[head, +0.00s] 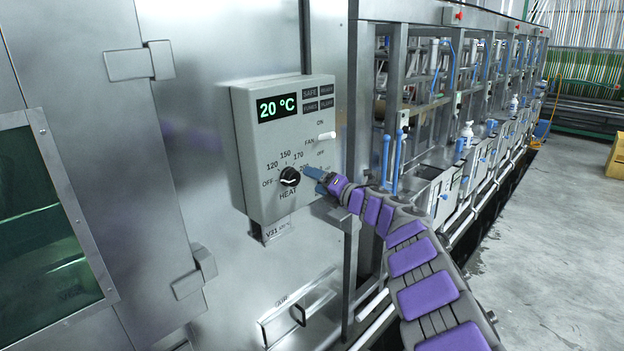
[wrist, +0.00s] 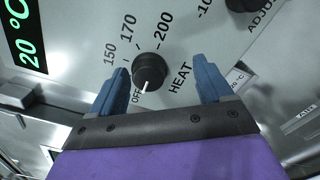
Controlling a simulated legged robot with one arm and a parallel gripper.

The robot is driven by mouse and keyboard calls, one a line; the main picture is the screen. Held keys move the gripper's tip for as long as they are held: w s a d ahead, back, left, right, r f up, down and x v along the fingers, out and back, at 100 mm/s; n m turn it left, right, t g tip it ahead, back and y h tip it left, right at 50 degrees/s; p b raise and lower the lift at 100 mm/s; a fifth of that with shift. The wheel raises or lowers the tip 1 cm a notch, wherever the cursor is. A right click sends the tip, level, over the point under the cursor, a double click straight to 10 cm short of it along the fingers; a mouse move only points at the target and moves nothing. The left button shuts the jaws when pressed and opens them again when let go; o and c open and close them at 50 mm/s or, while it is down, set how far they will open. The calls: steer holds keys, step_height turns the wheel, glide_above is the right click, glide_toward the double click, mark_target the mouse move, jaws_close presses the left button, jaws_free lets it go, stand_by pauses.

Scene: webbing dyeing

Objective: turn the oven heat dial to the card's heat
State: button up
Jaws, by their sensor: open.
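The black heat dial (head: 290,177) sits low on the front of a grey control box (head: 250,140). Its scale runs OFF, 120, 150, 170, 200. In the wrist view the dial (wrist: 150,70) has its white pointer toward OFF. My gripper (head: 314,181) is just right of the dial in the head view. In the wrist view my gripper (wrist: 160,88) is open, its blue fingers on either side of the dial and apart from it. The display (head: 277,107) reads 20 °C. A small tag (head: 275,231) under the box starts with V31; the rest is unclear.
A white fan switch (head: 326,136) sticks out above my gripper on the box. Another dark knob (wrist: 242,4) is at the wrist view's top edge. A metal door with a window (head: 40,225) is at left. Open floor (head: 555,240) lies at right.

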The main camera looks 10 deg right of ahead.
mark_target(296, 180)
steer(key=shift+n, duration=0.3)
steer(key=a, duration=0.3)
steer(key=w+a, duration=0.1)
steer(key=a, duration=0.5)
steer(key=shift+w+r, duration=0.15)
steer(key=shift+r, duration=0.25)
steer(key=d, duration=0.1)
steer(key=w+d, duration=0.1)
steer(key=d, duration=0.2)
steer(key=shift+w+f, duration=0.15)
steer(key=shift+f, duration=0.15)
steer(key=shift+d, duration=0.35)
steer(key=shift+a+r, duration=0.15)
steer(key=shift+a, duration=1.25)
steer(key=shift+c, duration=1.2)
steer(key=shift+s+a, duration=0.25)
steer(key=shift+c, duration=0.8)
steer(key=shift+w+d, duration=0.15)
steer(key=shift+d, duration=0.65)
steer(key=c, duration=0.6)
steer(key=shift+a, duration=0.15)
